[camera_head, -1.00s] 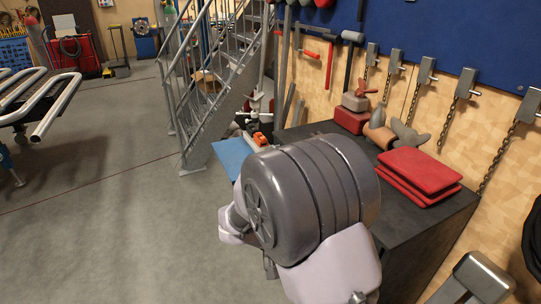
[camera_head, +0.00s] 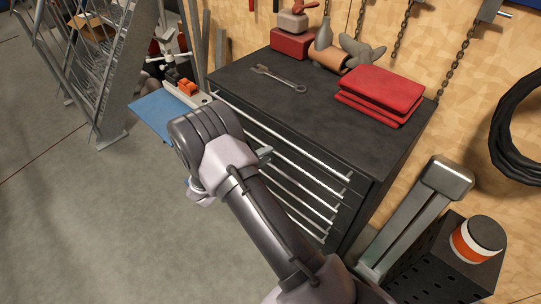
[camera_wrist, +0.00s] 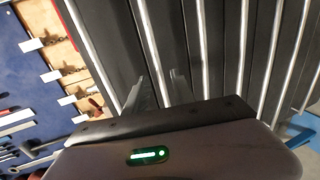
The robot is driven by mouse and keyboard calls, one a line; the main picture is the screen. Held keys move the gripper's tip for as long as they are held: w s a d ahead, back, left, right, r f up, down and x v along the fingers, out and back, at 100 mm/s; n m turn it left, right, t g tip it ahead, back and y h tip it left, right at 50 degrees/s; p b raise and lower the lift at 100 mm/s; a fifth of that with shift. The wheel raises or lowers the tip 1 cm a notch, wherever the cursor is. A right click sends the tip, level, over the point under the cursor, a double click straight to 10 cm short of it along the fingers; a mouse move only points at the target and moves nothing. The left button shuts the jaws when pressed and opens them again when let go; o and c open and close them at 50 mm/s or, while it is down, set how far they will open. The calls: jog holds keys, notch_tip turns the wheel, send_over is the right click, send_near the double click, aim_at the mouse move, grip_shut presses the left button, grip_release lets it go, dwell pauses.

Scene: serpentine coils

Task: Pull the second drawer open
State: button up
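The dark drawer cabinet (camera_head: 330,125) stands against the wall in the head view, with long silver handle rails (camera_head: 290,140) stacked down its front. All its drawers look shut. In the wrist view the drawer fronts (camera_wrist: 172,25) and rails (camera_wrist: 146,30) run steeply up and down the picture. My gripper (camera_wrist: 160,92) is open, its two fingers apart, in front of the drawer fronts. One rail runs down toward the gap between the fingers; I cannot tell whether they touch it. In the head view my arm mostly hides the gripper; only a fingertip shows beside the upper drawers.
A wrench (camera_head: 279,78), red folded cloths (camera_head: 382,93) and a red box (camera_head: 292,43) lie on the cabinet top. A black perforated bin with an orange-banded can (camera_head: 476,240) stands at the right. Metal stairs (camera_head: 105,70) stand at the left. The grey floor before the cabinet is clear.

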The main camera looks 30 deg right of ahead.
jog(key=shift+x, duration=1.7)
jog(key=shift+w+a, duration=0.1)
grip_shut()
